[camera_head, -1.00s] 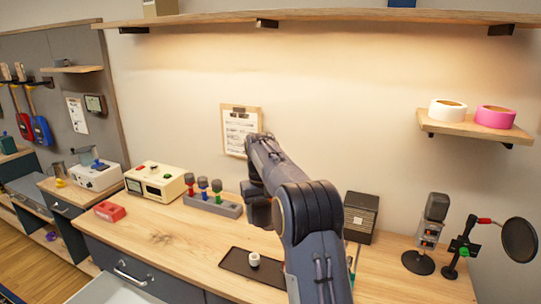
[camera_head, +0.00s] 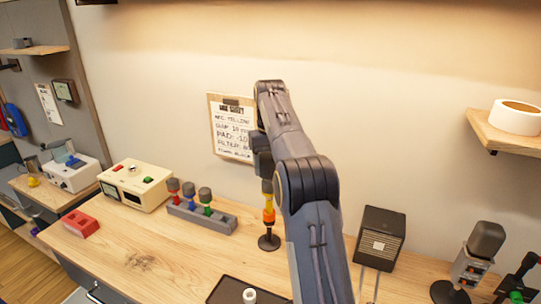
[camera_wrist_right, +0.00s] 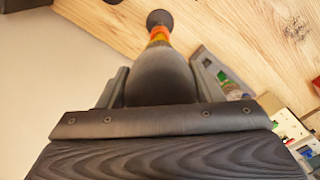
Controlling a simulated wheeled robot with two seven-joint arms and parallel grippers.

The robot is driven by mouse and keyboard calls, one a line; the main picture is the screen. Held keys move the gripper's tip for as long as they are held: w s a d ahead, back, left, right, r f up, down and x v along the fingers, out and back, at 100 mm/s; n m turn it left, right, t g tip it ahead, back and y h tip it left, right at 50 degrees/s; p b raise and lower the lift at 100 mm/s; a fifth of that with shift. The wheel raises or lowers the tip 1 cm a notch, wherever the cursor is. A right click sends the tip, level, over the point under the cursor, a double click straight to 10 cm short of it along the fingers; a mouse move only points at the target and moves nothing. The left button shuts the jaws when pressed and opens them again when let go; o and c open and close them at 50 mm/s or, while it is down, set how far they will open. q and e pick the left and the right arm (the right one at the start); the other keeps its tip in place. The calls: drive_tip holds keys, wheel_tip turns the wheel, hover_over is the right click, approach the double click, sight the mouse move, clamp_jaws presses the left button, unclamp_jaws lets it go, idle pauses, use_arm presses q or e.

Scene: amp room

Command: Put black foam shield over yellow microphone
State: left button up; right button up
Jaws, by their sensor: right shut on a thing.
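The yellow microphone (camera_head: 268,200) stands upright on the workbench, on a round black base (camera_head: 268,242), with an orange part around its lower body. My right gripper (camera_head: 263,160) is directly above it, shut on the black foam shield. In the right wrist view the dark rounded shield (camera_wrist_right: 160,75) sits between the fingers, in line with the microphone, whose orange and yellow body (camera_wrist_right: 159,36) shows beyond it. The shield hides the microphone's top; I cannot tell how far it is over it. My left gripper is not in view.
A grey rack (camera_head: 200,218) with red, blue and green microphones stands left of the yellow one. A dark tray (camera_head: 225,290) with a small white piece (camera_head: 249,296) lies in front. A dark speaker box (camera_head: 380,238) and desk microphone (camera_head: 485,242) stand right. A clipboard (camera_head: 232,128) hangs behind.

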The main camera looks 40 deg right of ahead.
sight(270, 182)
drive_tip(key=shift+w+d, duration=0.2)
drive_tip(key=shift+w, duration=0.05)
drive_tip(key=shift+f, duration=0.2)
drive_tip(key=shift+s+f, duration=0.1)
drive_tip(key=shift+f, duration=0.6)
drive_tip(key=shift+f+b, duration=1.6)
drive_tip(key=shift+f, duration=1.55)
drive_tip(key=o, duration=1)
drive_tip(key=shift+r, duration=0.1)
